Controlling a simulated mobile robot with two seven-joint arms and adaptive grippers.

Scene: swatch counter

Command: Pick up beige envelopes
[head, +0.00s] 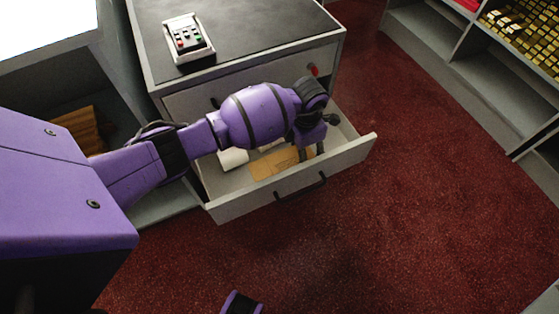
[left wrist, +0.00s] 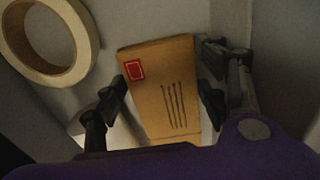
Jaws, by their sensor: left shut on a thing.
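My left gripper (head: 311,153) reaches down into the open drawer (head: 228,208). It is shut on a beige envelope (left wrist: 163,68), which sits between its two fingers in the left wrist view. That envelope has a red stamp in one corner and dark written lines. In the head view a beige envelope (head: 272,166) shows in the drawer beside the fingers, partly hidden by my gripper. I cannot tell whether it is the held one.
A ring of pale tape (left wrist: 89,50) lies near the envelope, and a white rolled object (head: 232,159) is in the drawer. Shelves (head: 480,85) stand at right; red carpet (head: 430,210) is clear.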

